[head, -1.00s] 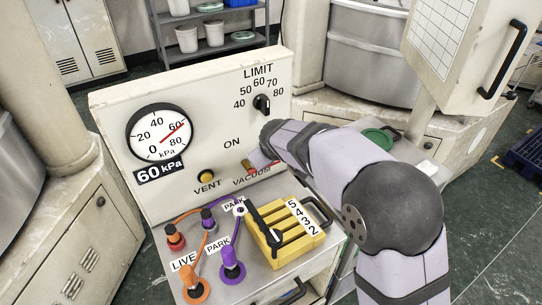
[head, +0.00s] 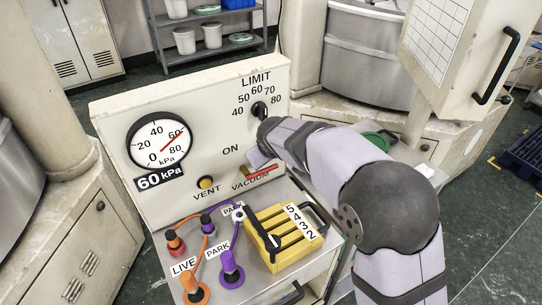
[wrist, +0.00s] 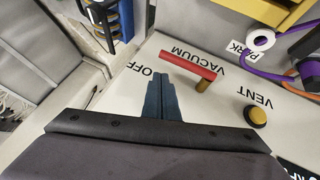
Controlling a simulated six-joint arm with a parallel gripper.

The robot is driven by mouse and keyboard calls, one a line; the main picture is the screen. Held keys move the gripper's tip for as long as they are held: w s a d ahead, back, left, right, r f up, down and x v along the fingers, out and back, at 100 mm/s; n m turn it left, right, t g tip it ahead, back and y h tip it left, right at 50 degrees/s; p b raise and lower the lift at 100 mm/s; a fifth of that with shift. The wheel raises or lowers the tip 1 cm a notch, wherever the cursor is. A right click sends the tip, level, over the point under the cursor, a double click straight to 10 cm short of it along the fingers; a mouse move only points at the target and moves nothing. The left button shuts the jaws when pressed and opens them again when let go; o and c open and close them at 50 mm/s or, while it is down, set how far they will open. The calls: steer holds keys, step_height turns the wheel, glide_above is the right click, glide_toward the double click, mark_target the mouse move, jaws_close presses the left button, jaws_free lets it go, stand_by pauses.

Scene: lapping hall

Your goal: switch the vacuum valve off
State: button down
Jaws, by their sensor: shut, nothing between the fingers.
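The vacuum valve is a red lever (head: 262,173) low on the cream panel (head: 112,120), right of the VENT button. In the wrist view the red lever (wrist: 187,64) sits on a brass stem, with its free end beside the OFF label (wrist: 150,72). In the head view it lies nearly level, pointing right, away from the ON label (head: 230,150). My gripper (wrist: 160,88) is shut and empty, its dark blue fingers close beside the lever near OFF. Contact cannot be told. In the head view my arm hides the fingertips and OFF.
A dial gauge (head: 160,142) reads 60 kPa. The LIMIT knob (head: 259,109) is above my wrist. The yellow VENT button (head: 206,183) is left of the lever. Below stand a yellow rack (head: 283,238) and plugs with orange and purple leads (head: 231,268).

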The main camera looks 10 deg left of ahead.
steer(key=s+d+r+b, duration=0.1)
steer(key=s+d+r, duration=0.1)
steer(key=r, duration=0.3)
steer(key=s+d+r+b, duration=0.1)
steer(key=r, duration=0.4)
steer(key=shift+s+d, duration=0.35)
steer(key=shift+s, duration=0.05)
steer(key=shift+f, duration=0.1)
